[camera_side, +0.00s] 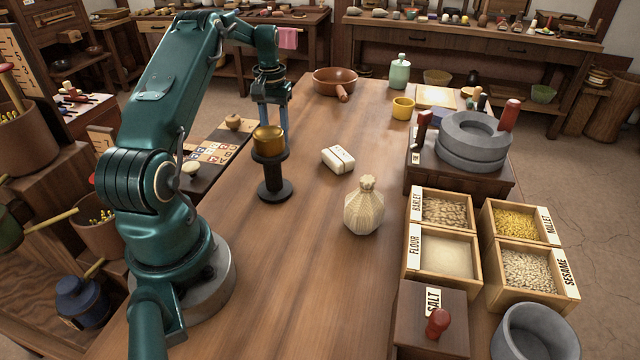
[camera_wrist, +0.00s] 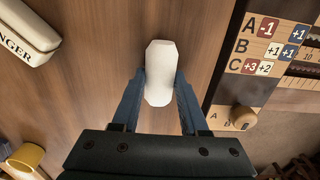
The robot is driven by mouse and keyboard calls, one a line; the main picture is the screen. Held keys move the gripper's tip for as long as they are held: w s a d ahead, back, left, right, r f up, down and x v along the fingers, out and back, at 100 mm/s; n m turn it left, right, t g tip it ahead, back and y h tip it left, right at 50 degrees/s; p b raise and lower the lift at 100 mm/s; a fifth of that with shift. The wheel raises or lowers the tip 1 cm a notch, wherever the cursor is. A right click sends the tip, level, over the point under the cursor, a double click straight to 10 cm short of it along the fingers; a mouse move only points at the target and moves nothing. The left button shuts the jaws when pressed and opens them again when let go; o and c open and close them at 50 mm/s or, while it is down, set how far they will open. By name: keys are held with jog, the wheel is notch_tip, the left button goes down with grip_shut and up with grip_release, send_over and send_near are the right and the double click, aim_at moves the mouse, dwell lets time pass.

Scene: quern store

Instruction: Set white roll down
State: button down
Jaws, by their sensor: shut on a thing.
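The white roll (camera_wrist: 160,72) is a plain pale block with angled corners in the wrist view, with wooden tabletop around it. My gripper (camera_wrist: 160,82) has its two blue fingers shut on its sides, and the roll extends past the fingertips. In the side view my gripper (camera_side: 273,118) points down behind a brass cup on a black stand. The fingertips and the roll are hidden there by the cup. I cannot tell whether the roll touches the table (camera_side: 300,270).
The brass cup (camera_side: 268,140) stands close in front of my gripper in the side view. A white wrapped block (camera_side: 338,159), lettered in the wrist view (camera_wrist: 28,30), lies to the right. A lettered board (camera_side: 212,152) lies left. The table's middle back is clear.

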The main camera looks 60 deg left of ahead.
jog(key=shift+c, duration=2.1)
grip_release()
